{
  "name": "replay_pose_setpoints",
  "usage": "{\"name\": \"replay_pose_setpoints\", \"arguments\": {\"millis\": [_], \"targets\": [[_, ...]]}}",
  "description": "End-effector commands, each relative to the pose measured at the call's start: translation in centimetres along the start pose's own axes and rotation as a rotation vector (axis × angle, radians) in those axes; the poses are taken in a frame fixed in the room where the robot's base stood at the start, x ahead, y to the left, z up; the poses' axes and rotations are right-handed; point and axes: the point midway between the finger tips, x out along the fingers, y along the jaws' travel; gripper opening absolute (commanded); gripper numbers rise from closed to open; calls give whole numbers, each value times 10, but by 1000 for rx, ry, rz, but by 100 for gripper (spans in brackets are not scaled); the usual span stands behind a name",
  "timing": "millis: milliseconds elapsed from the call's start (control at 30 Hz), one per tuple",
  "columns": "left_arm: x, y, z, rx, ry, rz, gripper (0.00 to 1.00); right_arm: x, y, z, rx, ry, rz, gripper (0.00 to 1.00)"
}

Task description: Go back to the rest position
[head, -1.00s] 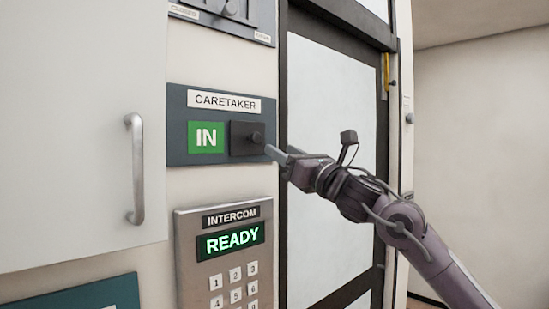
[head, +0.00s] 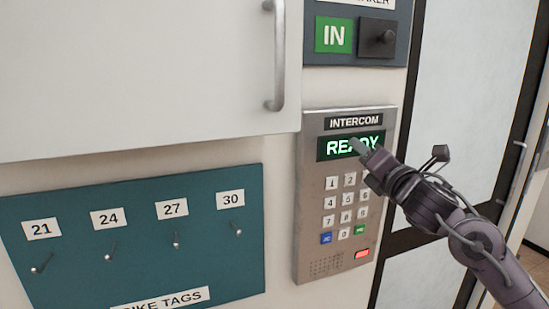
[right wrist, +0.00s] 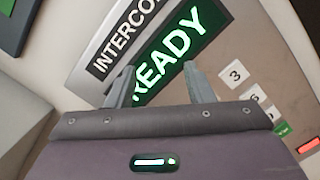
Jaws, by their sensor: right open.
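My right gripper (head: 360,147) comes in from the right in the head view, in front of the intercom panel. Its tips overlap the lit READY display (head: 338,147). In the right wrist view my right gripper (right wrist: 158,85) has its two fingers apart with nothing between them, and the green READY display (right wrist: 180,45) lies beyond. I cannot tell how far the tips are from the panel. My left gripper does not show in either view.
The intercom (head: 310,220) has a keypad and a red button. Above it is the caretaker panel (head: 397,52) showing IN. A white cabinet door with a metal handle (head: 277,60) is at upper left. A teal bike-tags board (head: 80,275) with empty-looking hooks is below. A glazed door (head: 465,90) is at right.

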Motion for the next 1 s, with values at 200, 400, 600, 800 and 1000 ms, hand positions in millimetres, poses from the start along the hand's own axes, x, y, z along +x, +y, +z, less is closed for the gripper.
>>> {"name": "replay_pose_setpoints", "arguments": {"millis": [200,400,600,800,1000], "targets": [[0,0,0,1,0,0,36,-50,-69,-132,594,69,-284,48],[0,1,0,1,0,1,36,-132,-125,-222,1119,0,-638,48],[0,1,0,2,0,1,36,-229,-164,-283,1537,-200,-1012,48],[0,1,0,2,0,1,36,-301,-180,-311,1754,-412,-1266,48],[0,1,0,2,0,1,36,-359,-185,-327,1882,-622,-1460,48]]}}
